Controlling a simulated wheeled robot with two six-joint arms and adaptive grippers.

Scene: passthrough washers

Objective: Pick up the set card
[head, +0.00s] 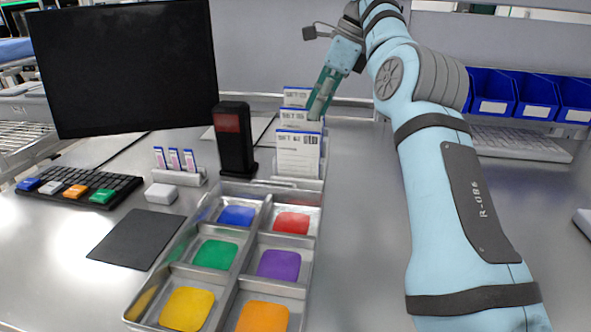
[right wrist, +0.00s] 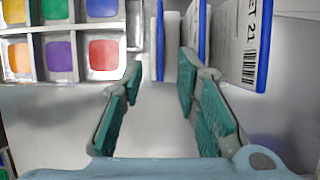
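Several white set cards with blue top edges stand upright one behind another in a rack just behind the tray. In the head view I see the front card (head: 298,155), a middle card (head: 301,117) and a rear card (head: 296,97). My right gripper (head: 322,106) is at the cards, its fingers pointing down and covering part of them. In the right wrist view its fingers (right wrist: 160,72) are spread apart. A thin blue-edged card (right wrist: 160,38) lies ahead between the fingertips; contact cannot be told. My left gripper is out of view.
A metal tray (head: 236,264) with coloured pads in compartments stands in front of the cards. A black post with a red panel (head: 233,140) stands close on their left. A monitor, keyboard and dark mat are further left. Blue bins (head: 493,93) are at the back right.

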